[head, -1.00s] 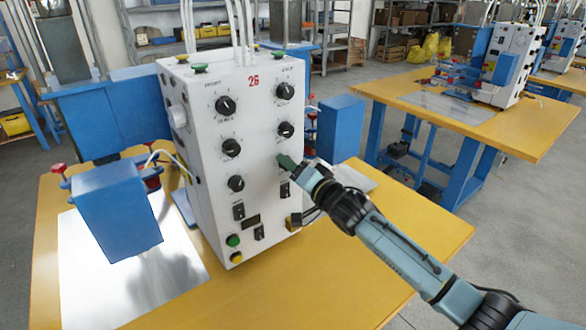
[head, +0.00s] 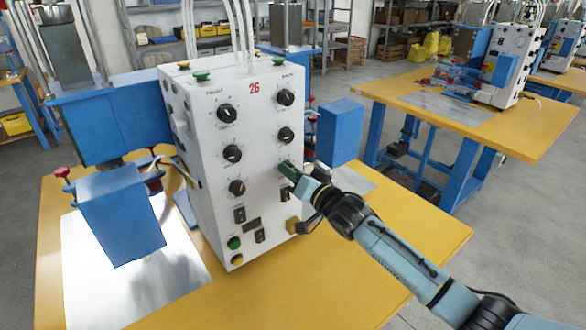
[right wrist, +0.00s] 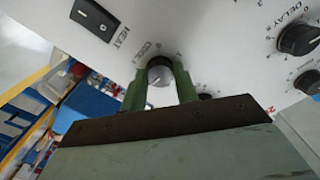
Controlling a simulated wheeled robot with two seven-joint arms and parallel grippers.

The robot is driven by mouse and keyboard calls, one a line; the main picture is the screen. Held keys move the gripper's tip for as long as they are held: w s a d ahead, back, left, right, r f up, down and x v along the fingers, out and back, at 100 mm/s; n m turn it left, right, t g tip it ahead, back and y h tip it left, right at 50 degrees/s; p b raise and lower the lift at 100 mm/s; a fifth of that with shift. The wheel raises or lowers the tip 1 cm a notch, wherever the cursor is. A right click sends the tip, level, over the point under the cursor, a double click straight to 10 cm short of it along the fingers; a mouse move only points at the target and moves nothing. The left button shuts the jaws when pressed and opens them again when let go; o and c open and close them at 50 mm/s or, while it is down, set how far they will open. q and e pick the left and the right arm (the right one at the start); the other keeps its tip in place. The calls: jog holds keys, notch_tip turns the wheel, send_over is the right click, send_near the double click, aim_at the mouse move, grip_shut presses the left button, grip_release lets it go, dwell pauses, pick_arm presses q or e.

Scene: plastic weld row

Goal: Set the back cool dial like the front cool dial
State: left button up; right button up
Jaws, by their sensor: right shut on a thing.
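The white control box (head: 214,200) marked 26 carries two columns of black dials, with the column under the word FRONT on the left. The front cool dial (head: 237,187) is the lowest in that column; its pointer is too small to read surely. My right gripper (head: 289,170) is at the lowest dial place of the right column and hides that dial. In the right wrist view its green fingers (right wrist: 160,88) are shut on the back cool dial (right wrist: 159,74), one on each side. The word COOL is beside it. My left gripper is not in view.
Below the dials are black switches (head: 260,236), a green button (head: 234,243) and a yellow one. A DELAY dial (right wrist: 299,38) shows in the wrist view. A blue press head (head: 118,215) stands left of the box. The yellow table (head: 300,290) is clear in front.

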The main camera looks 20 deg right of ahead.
jog(key=shift+n+p, duration=1.9)
jog(key=shift+n, duration=4.5)
jog(key=o, duration=1)
jog(key=shift+c, duration=0.2)
jog(key=v, duration=1.3)
jog(key=shift+s, duration=0.2)
